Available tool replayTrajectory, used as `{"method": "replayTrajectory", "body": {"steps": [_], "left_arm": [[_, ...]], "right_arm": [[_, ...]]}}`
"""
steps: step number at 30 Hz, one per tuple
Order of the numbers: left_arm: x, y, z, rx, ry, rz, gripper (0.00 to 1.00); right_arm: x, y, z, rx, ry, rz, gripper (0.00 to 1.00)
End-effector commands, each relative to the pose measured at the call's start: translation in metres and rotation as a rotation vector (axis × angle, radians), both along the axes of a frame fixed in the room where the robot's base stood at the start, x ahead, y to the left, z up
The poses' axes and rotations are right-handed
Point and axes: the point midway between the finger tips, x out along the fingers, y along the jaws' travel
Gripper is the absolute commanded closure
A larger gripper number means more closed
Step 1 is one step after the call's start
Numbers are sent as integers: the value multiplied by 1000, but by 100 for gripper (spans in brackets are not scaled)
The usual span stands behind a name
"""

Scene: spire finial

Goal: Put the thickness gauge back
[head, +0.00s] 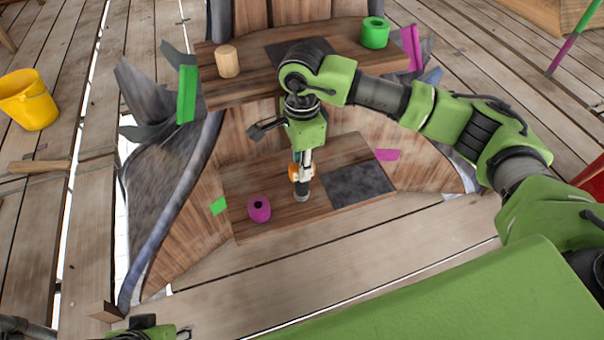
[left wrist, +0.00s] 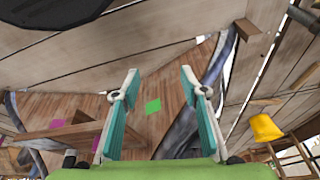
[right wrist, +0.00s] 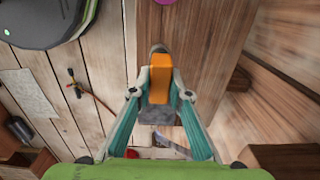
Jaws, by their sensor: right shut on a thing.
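My right gripper (head: 302,163) points down over the lower wooden shelf (head: 285,222). It is shut on an orange and grey tool, which I take to be the thickness gauge (head: 301,187). In the right wrist view the gauge's orange body (right wrist: 160,88) sits between the two fingers, with grey parts beyond. Whether its lower end touches the shelf I cannot tell. A dark grey pad (head: 358,185) covers the shelf's right part, right of the gauge. My left gripper (left wrist: 159,80) is open and empty, its fingers wide apart. Only a bit of the left arm shows at the head view's bottom edge.
A magenta ring (head: 259,208) stands on the lower shelf, left of the gauge. The upper shelf (head: 265,85) holds a wooden cylinder (head: 228,61), a green cylinder (head: 375,34) and another dark pad. A yellow bucket (head: 28,98) stands on the planks at left.

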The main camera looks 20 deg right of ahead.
Motion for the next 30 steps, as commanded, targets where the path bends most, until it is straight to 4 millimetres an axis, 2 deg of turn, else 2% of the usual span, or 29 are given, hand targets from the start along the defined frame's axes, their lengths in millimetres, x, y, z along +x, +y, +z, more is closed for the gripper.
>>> {"method": "replayTrajectory", "body": {"steps": [3, 6, 28, 29, 30], "left_arm": [[0, 0, -7, 0, 1, 0, 60], [17, -5, -2, -14, -66, -5, 60], [32, -9, 3, -25, -129, -10, 60], [33, -9, 3, -26, -133, -10, 60], [33, -9, 3, -26, -133, -10, 60]], "right_arm": [[-1, 0, -23, 0, 4, 1, 100], [0, 0, -31, 1, 3, 0, 100], [0, 0, -34, 0, 1, 0, 100], [0, 0, -34, 0, 1, 0, 80], [0, 0, -34, 0, 1, 0, 70]]}}
